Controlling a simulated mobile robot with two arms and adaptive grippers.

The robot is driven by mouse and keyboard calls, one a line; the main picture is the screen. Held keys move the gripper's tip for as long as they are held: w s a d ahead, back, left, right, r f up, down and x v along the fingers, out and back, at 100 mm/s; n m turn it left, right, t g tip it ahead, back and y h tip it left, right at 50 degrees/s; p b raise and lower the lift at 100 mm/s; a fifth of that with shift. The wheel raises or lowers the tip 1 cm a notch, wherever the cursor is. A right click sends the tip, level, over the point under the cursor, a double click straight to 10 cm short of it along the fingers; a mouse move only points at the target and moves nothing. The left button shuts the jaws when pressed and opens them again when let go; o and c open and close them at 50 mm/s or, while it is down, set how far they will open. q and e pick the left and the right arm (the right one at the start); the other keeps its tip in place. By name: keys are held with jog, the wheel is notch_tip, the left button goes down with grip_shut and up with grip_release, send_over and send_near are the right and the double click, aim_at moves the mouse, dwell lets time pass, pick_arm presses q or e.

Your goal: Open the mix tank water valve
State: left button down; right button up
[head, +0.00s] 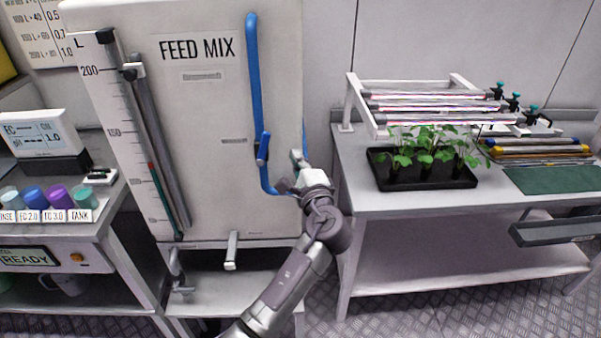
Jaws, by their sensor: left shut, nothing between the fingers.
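The white mix tank (205,110), labelled FEED MIX, stands left of centre. A blue water pipe (255,70) runs down its front right side and bends right at the bottom. A blue valve lever (262,148) sits on the pipe's lower part, roughly in line with it. My left gripper (291,174) is shut and empty, just right of and below the lever, near the pipe's bottom bend. It looks apart from the lever; whether it touches the pipe I cannot tell. My right gripper is out of view.
A grey handle (231,250) hangs at the tank's lower front. A level scale (125,130) is on its left. On the right, a white bench (400,206) holds a black plant tray (423,184) and a tube rack (353,100). A meter and coloured cups stand at left.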

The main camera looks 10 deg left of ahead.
aim_at(263, 147)
pick_arm(q)
jog(key=a, duration=0.1)
jog(key=w+a+p, duration=0.1)
jog(key=a, duration=0.1)
jog(key=a+r+p, duration=0.1)
jog(key=a, duration=0.1)
jog(key=shift+w, duration=0.2)
jog(key=n, duration=0.1)
jog(key=a+n, duration=0.1)
jog(key=r+n, duration=0.1)
jog(key=shift+s+a+r+g, duration=0.1)
jog(key=shift+s+a+g, duration=0.15)
jog(key=shift+g, duration=0.05)
